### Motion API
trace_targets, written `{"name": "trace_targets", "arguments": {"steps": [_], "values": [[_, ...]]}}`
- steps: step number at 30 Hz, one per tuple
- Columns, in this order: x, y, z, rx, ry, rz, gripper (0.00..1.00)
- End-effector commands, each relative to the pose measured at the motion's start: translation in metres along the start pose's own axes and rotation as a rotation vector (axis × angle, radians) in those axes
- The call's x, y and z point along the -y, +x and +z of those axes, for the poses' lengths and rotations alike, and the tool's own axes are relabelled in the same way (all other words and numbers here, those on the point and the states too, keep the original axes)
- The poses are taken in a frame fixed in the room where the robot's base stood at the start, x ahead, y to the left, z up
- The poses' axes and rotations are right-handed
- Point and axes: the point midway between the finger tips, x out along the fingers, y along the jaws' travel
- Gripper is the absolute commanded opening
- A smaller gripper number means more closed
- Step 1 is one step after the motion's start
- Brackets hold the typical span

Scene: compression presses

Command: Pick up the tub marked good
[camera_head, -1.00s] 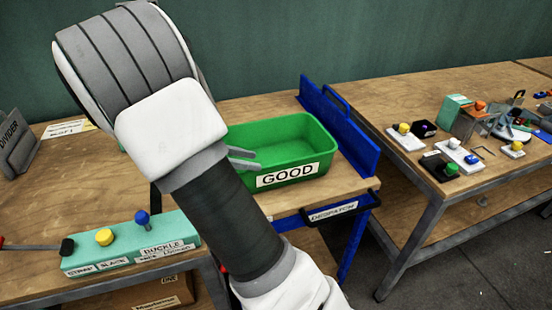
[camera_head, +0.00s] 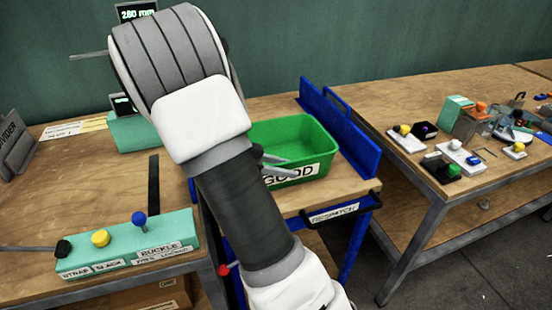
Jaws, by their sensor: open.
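The green tub (camera_head: 318,140) marked GOOD stands upright on the wooden bench in the middle of the view. Its white label (camera_head: 305,172) faces the front and is partly covered by my arm and finger. The rest of the gripper and the tub's left end are hidden behind my arm.
A blue upright guard (camera_head: 340,128) stands close on the tub's right. A black handle marked DISPATCH (camera_head: 340,211) is at the bench front. A teal control box (camera_head: 125,243) with knobs is at the left. A second bench (camera_head: 425,100) at the right holds several small devices.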

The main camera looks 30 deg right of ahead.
Motion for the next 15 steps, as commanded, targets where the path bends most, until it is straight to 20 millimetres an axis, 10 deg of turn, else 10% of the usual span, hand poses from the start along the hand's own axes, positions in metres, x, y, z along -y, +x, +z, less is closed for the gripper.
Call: {"name": "trace_targets", "arguments": {"steps": [9,15], "values": [[0.0,-0.0005,-0.0001,0.0,0.0,0.0,0.0],[-0.0001,-0.0004,-0.0001,0.0,0.0,0.0,0.0]]}}
